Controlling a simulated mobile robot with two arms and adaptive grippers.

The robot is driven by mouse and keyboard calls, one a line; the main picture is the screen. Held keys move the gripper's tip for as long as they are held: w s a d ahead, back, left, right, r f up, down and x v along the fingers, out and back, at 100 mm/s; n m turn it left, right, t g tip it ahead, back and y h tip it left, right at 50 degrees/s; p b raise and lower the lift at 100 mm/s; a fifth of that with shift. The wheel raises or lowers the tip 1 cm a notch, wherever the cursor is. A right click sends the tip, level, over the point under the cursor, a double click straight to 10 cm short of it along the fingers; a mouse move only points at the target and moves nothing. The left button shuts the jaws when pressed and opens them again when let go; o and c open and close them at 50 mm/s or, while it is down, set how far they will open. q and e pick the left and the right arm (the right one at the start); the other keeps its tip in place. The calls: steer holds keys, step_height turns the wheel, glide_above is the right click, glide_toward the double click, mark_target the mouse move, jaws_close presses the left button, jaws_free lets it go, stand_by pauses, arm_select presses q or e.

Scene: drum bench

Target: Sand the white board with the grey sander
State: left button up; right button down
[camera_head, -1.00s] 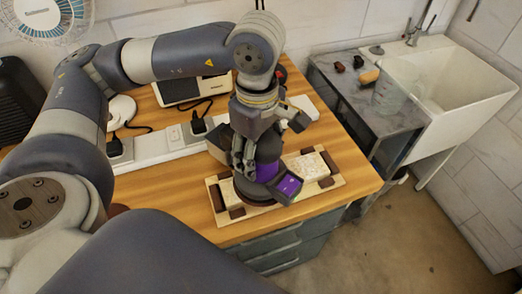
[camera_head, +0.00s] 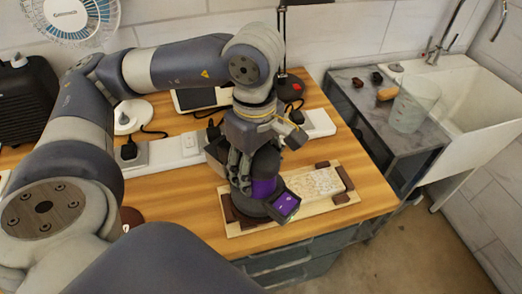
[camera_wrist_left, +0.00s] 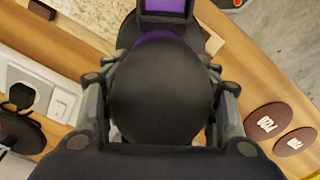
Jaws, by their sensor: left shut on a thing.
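The sander (camera_head: 264,186) is dark grey with a purple band and a purple-topped block on its front. My left gripper (camera_head: 243,172) is shut on its body, and in the left wrist view the fingers lie on both sides of its round dark top (camera_wrist_left: 163,92). The sander stands at the left end of the white board (camera_head: 316,186), which has a speckled, patchy face. The board lies on a pale wooden base (camera_head: 295,212) between dark brown blocks. The sander hides the board's left end, and I cannot tell if its pad touches the board. My right gripper is not in view.
A white power strip (camera_head: 165,152) with plugs runs behind the board. A black lamp (camera_head: 290,88) and a tablet stand further back. Brown discs (camera_wrist_left: 266,121) lie on the bench. A grey side table (camera_head: 378,118) with a clear beaker (camera_head: 413,105) and a white sink are at right.

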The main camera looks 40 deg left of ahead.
arm_select(q)
steer(key=shift+s+a+r, duration=0.1)
steer(key=shift+s+a, duration=0.2)
steer(key=shift+w+d+f+b, duration=0.2)
steer(key=shift+w+d+b, duration=0.6)
steer(key=shift+w+d, duration=0.7)
steer(key=shift+w, duration=0.15)
